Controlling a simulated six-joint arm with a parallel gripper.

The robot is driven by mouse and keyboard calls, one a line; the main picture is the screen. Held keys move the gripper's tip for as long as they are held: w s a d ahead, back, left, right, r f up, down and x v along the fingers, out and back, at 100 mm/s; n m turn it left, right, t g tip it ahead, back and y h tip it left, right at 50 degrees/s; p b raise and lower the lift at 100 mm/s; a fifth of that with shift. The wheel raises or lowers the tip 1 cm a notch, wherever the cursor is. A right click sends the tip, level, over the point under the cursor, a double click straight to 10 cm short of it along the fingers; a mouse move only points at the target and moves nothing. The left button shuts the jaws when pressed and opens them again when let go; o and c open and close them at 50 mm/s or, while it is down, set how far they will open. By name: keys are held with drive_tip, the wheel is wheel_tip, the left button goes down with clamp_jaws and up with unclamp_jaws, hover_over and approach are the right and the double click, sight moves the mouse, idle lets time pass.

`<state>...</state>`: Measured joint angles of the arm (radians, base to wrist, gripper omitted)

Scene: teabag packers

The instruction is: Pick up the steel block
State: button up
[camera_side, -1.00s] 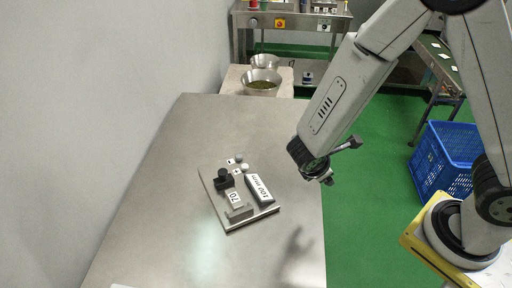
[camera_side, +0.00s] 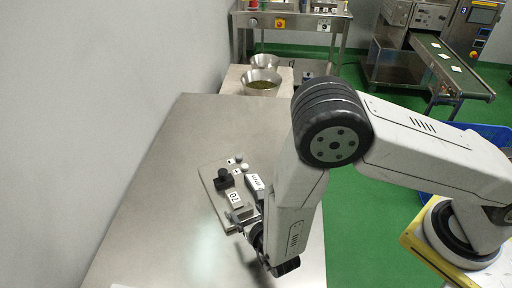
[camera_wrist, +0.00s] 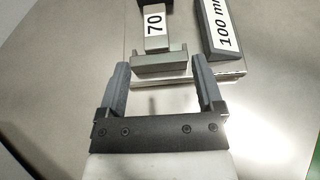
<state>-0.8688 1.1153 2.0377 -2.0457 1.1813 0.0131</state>
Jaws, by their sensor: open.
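A grey steel block (camera_wrist: 160,60) with raised ends lies near the front edge of the flat plate (camera_wrist: 228,75) in the wrist view. It adjoins a lighter metal piece labelled 70 (camera_wrist: 154,22). In the side view the piece labelled 70 (camera_side: 235,198) lies on the plate (camera_side: 208,177), and the steel block is mostly behind my gripper (camera_side: 250,222). My gripper (camera_wrist: 162,74) is open and empty in the wrist view. Its two fingers point toward the block, one to each side of its width; I cannot tell their height.
A dark bar labelled 100 mm (camera_wrist: 224,28) lies right of the block. A black knob (camera_side: 223,180) and small round pieces (camera_side: 245,167) sit on the plate's far part. Metal bowls (camera_side: 262,82) stand beyond the table (camera_side: 160,190), which is clear to the left.

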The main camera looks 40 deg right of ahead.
sight(236, 201)
drive_tip(key=shift+a+f, duration=0.1)
drive_tip(key=shift+a, duration=0.05)
drive_tip(key=shift+x, duration=1.3)
drive_tip(key=shift+w, duration=0.15)
drive_tip(key=shift+x, duration=2.45)
clamp_jaws()
drive_tip(key=shift+a, duration=0.1)
